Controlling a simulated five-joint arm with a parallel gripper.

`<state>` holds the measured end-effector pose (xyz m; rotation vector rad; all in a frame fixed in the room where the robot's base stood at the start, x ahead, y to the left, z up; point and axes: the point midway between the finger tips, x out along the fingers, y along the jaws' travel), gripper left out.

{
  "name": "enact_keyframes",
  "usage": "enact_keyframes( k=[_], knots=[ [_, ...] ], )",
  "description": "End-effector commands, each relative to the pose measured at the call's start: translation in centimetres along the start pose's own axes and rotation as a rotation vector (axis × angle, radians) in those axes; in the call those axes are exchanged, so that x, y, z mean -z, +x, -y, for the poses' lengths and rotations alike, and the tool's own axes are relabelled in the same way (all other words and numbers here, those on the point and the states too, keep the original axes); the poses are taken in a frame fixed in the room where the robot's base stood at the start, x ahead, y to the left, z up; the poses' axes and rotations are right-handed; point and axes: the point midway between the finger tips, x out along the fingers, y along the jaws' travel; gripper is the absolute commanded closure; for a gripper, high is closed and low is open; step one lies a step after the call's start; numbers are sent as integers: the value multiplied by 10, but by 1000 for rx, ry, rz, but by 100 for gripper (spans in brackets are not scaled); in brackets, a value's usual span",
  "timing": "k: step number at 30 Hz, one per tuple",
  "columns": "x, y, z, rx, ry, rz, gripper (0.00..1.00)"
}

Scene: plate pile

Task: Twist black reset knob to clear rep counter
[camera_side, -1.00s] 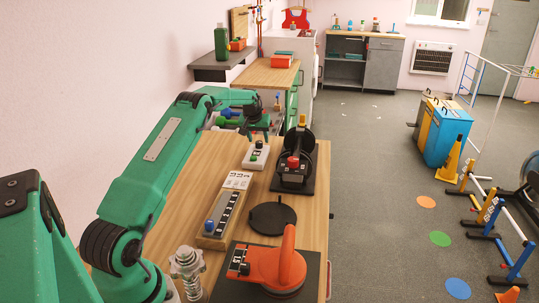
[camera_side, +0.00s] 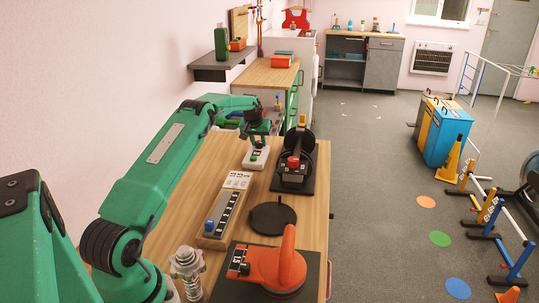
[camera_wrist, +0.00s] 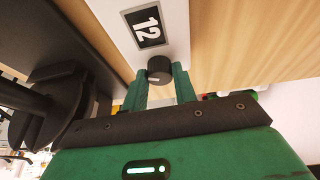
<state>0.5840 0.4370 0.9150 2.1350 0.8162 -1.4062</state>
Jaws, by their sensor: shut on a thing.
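In the wrist view the white box (camera_wrist: 175,15) has a black label reading 12 (camera_wrist: 146,27). The black reset knob (camera_wrist: 159,67) sticks out beside the label, between the tips of my two green fingers. My gripper (camera_wrist: 160,84) is shut on the knob. In the side view my gripper (camera_side: 258,141) is at the far end of the box and hides the knob.
A black stand with a red knob (camera_side: 293,162) is close to the right of the box. Nearer are a grey slider panel (camera_side: 223,212), a black disc (camera_side: 272,217) and an orange handled device (camera_side: 275,267). Bare wood lies left of the box.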

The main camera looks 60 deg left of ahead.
Motion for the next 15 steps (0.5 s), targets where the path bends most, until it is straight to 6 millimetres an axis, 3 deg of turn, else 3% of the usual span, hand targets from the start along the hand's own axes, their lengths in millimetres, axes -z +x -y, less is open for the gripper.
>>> enact_keyframes(
  k=[15],
  knots=[
    [1,0,-1,0,215,-3,95]
  ],
)
